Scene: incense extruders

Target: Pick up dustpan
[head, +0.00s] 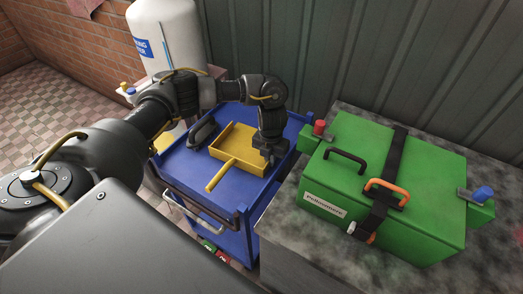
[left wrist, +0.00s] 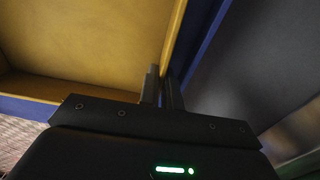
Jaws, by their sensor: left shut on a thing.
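A yellow dustpan (head: 237,149) with a short handle lies on top of the blue cart (head: 183,165) in the head view. Its handle points toward the front left. My left gripper (head: 270,155) reaches down at the right side of the dustpan. In the left wrist view, the two fingers of my left gripper (left wrist: 160,88) are close together on the dustpan's side wall (left wrist: 175,35). The dustpan's inner floor (left wrist: 80,40) fills the upper left of that view. My right gripper is not in view.
A dark-handled object (head: 203,132) lies left of the dustpan on the cart. A green case (head: 385,180) with straps stands on a grey counter (head: 280,222) to the right. A white tank (head: 165,35) stands behind, beside a corrugated wall (head: 330,45).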

